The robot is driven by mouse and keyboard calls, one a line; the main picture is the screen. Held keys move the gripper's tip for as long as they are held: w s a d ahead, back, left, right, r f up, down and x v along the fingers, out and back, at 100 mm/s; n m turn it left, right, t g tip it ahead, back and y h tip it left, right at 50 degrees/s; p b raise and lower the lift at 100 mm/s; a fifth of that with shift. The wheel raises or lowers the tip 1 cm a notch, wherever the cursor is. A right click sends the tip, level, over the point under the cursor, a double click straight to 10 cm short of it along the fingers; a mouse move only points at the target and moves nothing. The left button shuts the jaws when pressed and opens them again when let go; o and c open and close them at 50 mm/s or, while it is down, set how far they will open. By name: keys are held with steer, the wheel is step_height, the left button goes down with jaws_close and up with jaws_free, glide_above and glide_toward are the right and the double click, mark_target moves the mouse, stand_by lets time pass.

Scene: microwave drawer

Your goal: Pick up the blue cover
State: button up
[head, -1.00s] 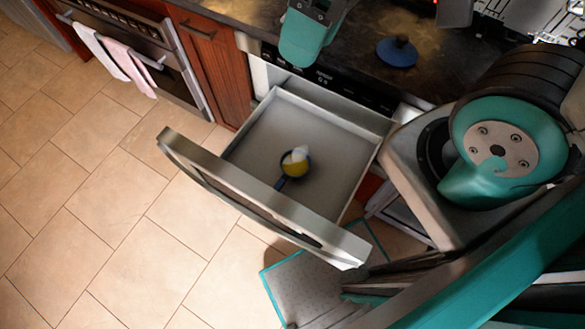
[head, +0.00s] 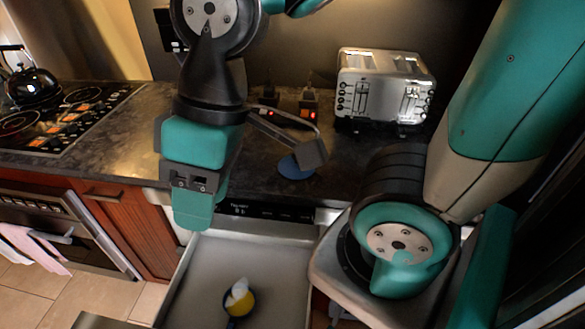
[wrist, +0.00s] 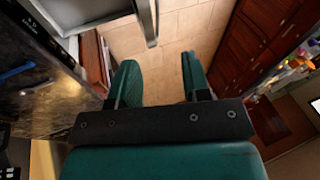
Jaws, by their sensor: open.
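The blue cover (head: 297,167) is a round blue disc lying on the dark counter in the head view, behind the open drawer. Part of it is hidden by a grey piece of my arm in front of it. In the wrist view, a blue edge at the far left looks like the cover (wrist: 15,73). My gripper (head: 193,215) is at the counter's front edge above the drawer, to the left of the cover and apart from it. In the wrist view, my gripper (wrist: 157,78) has its fingers spread and empty, with tiled floor beyond.
The open drawer (head: 192,275) holds a small blue pan (head: 233,318) with something yellow and white in it. A toaster (head: 385,85) stands at the back of the counter (head: 110,150). A stove with a black kettle (head: 30,85) is at the left.

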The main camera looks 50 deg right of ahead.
stand_by(0.4)
steer(key=o, duration=0.3)
steer(key=shift+w+d, duration=0.15)
steer(key=shift+w, duration=0.1)
steer(key=w+d+f+m+h, duration=0.2)
steer(key=w+d+m, duration=0.9)
steer(key=w+d, duration=0.15)
steer(key=w+d+f+m+p, duration=0.1)
steer(key=d+f+m, duration=0.2)
steer(key=d+m, duration=0.65)
steer(key=w+d+f+m+p, duration=0.1)
steer(key=w+d+f+m, duration=0.3)
steer(key=d, duration=1.1)
steer(key=shift+m+h, duration=0.4)
steer(key=shift+m, duration=0.05)
steer(key=f+p, duration=0.1)
steer(key=f, duration=0.2)
steer(key=s+f, duration=0.1)
steer(key=f, duration=0.3)
steer(key=s+a+f+p, duration=0.1)
steer(key=f, duration=0.2)
steer(key=shift+s+f+p, duration=0.25)
steer(key=shift+f+p, duration=0.05)
steer(key=shift+w+a+f+p, duration=0.15)
steer(key=shift+f+p, duration=0.55)
steer(key=shift+f, duration=0.75)
steer(key=shift+s+a+f+p, duration=0.1)
steer(key=shift+f+p, duration=0.55)
steer(key=shift+f, duration=0.75)
